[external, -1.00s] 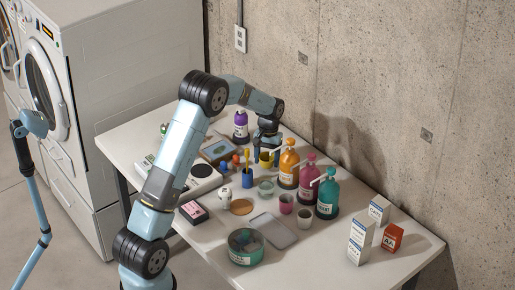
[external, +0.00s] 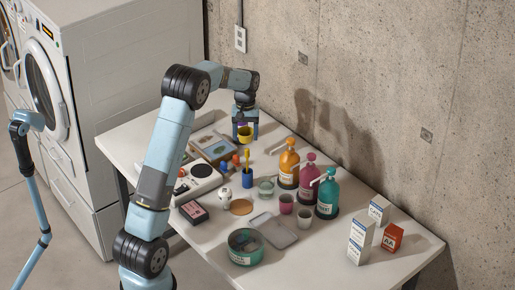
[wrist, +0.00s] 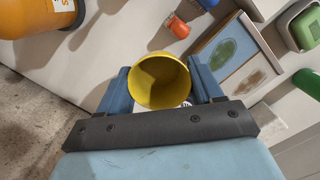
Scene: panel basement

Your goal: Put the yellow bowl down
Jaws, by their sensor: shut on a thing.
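The yellow bowl (external: 244,134) is between the fingers of my gripper (external: 245,130), over the far back part of the white table (external: 340,262). In the wrist view the bowl (wrist: 160,80) shows its open, empty-looking inside, with a blue finger of my gripper (wrist: 160,95) on each side. My gripper is shut on it. The bowl appears held above the tabletop; the exact gap underneath cannot be told.
A framed picture box (external: 212,147) lies left of the bowl. Orange (external: 289,165), pink (external: 310,174) and teal (external: 328,195) pump bottles stand to the right along the wall side.

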